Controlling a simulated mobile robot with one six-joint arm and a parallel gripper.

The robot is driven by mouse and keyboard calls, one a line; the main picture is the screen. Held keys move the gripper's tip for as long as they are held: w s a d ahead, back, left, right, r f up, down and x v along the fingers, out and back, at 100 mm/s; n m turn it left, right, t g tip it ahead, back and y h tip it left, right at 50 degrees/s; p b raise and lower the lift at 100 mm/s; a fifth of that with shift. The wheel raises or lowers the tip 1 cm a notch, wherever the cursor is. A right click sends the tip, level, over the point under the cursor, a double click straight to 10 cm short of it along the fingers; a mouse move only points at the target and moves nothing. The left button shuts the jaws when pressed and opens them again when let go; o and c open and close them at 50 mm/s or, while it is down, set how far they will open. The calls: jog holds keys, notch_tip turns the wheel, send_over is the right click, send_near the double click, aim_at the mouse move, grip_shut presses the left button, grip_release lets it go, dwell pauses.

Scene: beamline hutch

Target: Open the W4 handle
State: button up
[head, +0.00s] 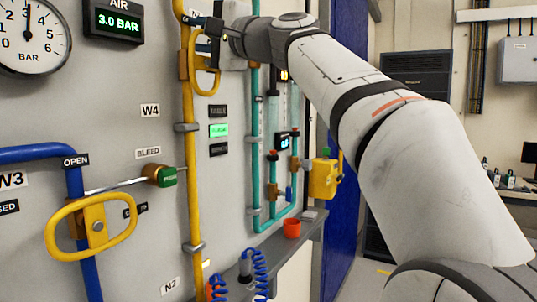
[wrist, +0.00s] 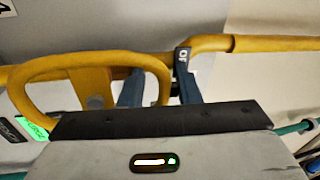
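A yellow oval loop handle (head: 207,76) is mounted on the vertical yellow pipe (head: 190,150). The W4 label (head: 149,110) is on the wall left of this pipe. In the wrist view the handle (wrist: 60,70) fills the left side, and its rounded end lies between my two fingers. Gaps show between the fingers and the loop's end. In the head view my gripper (head: 208,30) is at the handle's upper end; its fingers are partly hidden.
A similar yellow handle (head: 65,245) sits on a blue pipe (head: 75,190) at lower left, near the W3 label (head: 12,181). A green-ended bleed lever (head: 162,175) sticks out beside it. Teal pipes (head: 256,140) and a shelf (head: 300,235) are right of the yellow pipe.

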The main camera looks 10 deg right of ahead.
jog(key=m+p, duration=0.1)
jog(key=m, duration=0.1)
jog(key=w+d+m+h+p, duration=0.1)
jog(key=m+p, duration=0.2)
jog(key=m, duration=0.1)
jog(key=shift+w+d+t+h+p, duration=0.2)
jog(key=shift+w+t+h+p, duration=0.1)
jog(key=shift+w+t+p, duration=0.1)
notch_tip(320, 180, down, 4)
jog(key=w+d+m+h+p, duration=0.2)
jog(key=m+p, duration=0.8)
jog(key=p, duration=0.2)
jog(key=b+v, duration=0.2)
jog(key=v, duration=0.6)
jog(key=s+d+f+n+g+h+p, duration=0.1)
jog(key=s+f+n+g+h+p, duration=0.1)
jog(key=f+n, duration=0.5)
jog(key=s+d+f+n+g+h+p, duration=0.2)
jog(key=s+f, duration=0.6)
jog(key=f, duration=0.8)
jog(key=n+g+h, duration=0.2)
jog(key=n+g, duration=0.1)
jog(key=n, duration=0.1)
jog(key=shift+s+d+n+g, duration=0.25)
jog(key=shift+s+n+g, duration=0.05)
jog(key=shift+n+g, duration=0.1)
jog(key=shift+r, duration=0.1)
